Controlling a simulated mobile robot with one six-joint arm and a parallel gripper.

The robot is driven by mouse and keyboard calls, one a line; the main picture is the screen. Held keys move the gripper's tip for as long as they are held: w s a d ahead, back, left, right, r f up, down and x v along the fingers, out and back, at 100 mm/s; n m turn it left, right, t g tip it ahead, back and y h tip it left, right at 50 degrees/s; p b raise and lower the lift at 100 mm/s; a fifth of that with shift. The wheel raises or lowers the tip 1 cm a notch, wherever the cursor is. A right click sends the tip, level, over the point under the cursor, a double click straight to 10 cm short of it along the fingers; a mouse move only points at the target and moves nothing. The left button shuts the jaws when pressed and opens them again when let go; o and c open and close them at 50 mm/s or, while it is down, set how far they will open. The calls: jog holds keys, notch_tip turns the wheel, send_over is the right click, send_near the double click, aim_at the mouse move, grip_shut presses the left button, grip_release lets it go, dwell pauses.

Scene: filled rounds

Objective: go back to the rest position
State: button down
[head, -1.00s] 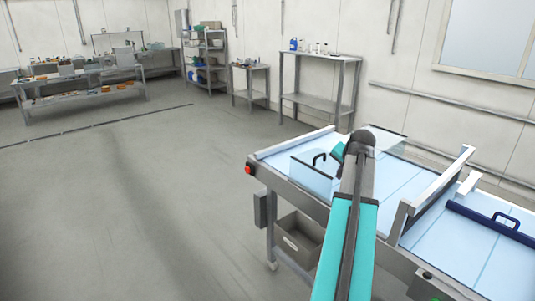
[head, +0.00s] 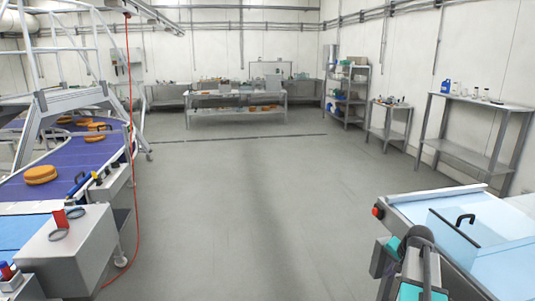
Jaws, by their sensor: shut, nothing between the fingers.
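My arm (head: 420,266), grey and teal, shows at the bottom right, in front of the near left corner of the light-blue-topped table (head: 410,199). Only its upper links and a rounded dark joint show. My gripper is not in view; it is hidden behind the arm or outside the picture.
The table bears a clear panel with a black handle (head: 465,219) and a red button (head: 377,211). At left, a blue conveyor (head: 60,188) carries several orange-rinded rounds (head: 41,174). A red cable (head: 133,190) hangs to the floor. The middle floor (head: 240,220) is clear.

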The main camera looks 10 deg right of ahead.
jog(key=s+a+f+n+g+y+b, duration=0.1)
jog(key=s+a+f+n+g, duration=0.15)
jog(key=a+f, duration=1.2)
jog(key=s+a+f+n+g+y+b, duration=0.1)
jog(key=s+a+f+n+g+y, duration=0.15)
jog(key=a+f, duration=1.2)
jog(key=s+a+f+n+g+h, duration=0.1)
jog(key=s+a+f+n, duration=0.1)
jog(key=s+a+f, duration=0.3)
jog(key=s+a+f+n+g, duration=0.1)
jog(key=s+a+f+n, duration=0.15)
jog(key=s+a, duration=0.5)
jog(key=s+a+f+n+g, duration=0.1)
jog(key=s+f+n, duration=0.1)
jog(key=s, duration=0.5)
jog(key=s+a+f+n+g+h, duration=0.1)
jog(key=s+f+n+g, duration=0.1)
jog(key=s, duration=0.4)
jog(key=shift+s+a+f+b, duration=0.15)
jog(key=shift+s+a+b, duration=0.1)
jog(key=shift+s+b, duration=0.2)
